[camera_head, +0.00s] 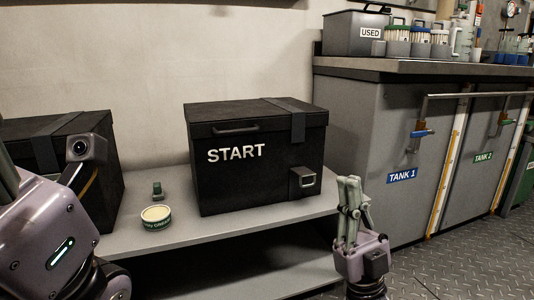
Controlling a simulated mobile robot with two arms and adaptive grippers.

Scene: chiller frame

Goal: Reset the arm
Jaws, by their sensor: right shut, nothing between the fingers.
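My right gripper (350,190) stands upright in the lower right middle of the head view, in front of the shelf's right end. Its fingers are together and point up, with nothing between them. It is apart from the black START box (250,178), which sits closed on the grey shelf behind it and to its left. My left arm fills the lower left corner. The left gripper's fingers do not show.
A small round tin (156,219) and a small green item (157,190) lie on the shelf (200,238). Another black box (100,165) is at left. The TANK 1 cabinet (375,150) and TANK 2 cabinet (480,185) stand at right. Patterned floor (465,265) is clear at lower right.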

